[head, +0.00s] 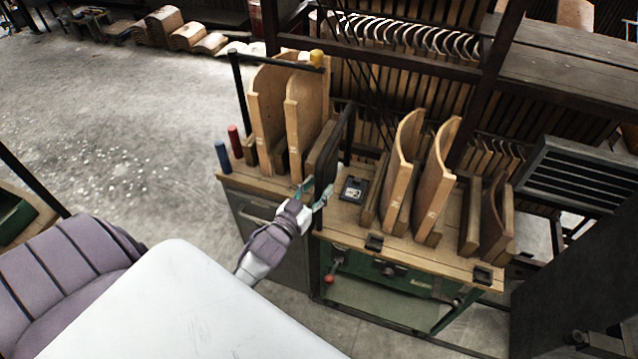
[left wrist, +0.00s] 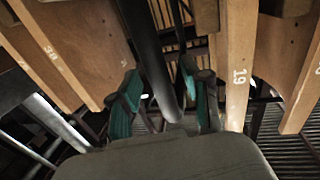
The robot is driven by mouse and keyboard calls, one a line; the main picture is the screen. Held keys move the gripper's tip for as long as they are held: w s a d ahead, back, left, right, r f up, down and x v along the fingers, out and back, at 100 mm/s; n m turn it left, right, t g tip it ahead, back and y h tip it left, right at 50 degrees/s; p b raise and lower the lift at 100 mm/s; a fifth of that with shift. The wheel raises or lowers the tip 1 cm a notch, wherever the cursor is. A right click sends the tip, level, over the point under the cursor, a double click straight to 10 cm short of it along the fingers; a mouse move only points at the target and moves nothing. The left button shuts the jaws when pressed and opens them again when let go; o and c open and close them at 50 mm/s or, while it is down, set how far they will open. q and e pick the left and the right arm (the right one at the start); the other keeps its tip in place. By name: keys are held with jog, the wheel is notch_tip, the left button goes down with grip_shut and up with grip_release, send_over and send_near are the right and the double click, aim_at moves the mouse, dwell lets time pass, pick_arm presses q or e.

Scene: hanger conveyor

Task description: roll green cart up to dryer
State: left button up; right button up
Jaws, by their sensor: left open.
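The green cart (head: 400,283) stands right of centre in the head view, with a wooden top and curved wooden forms upright on it. My left gripper (head: 315,192) is at the cart's left end, near the gap beside the grey cabinet. Its teal fingers are open. In the left wrist view my left gripper (left wrist: 160,85) has a dark bar (left wrist: 148,50) running between its fingers. Contact with the bar cannot be told. A dark slatted unit (head: 575,178), possibly the dryer, stands to the cart's right. My right gripper is not in view.
A grey cabinet (head: 268,235) with a wooden top, tall boards and red and blue cylinders stands left of the cart. A dark rack (head: 420,75) of wooden pieces stands behind. Open concrete floor (head: 130,140) lies to the left. A numbered board (left wrist: 240,65) flanks the gripper.

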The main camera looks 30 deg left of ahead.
pick_arm(q)
jog(key=shift+w, duration=0.5)
grip_shut()
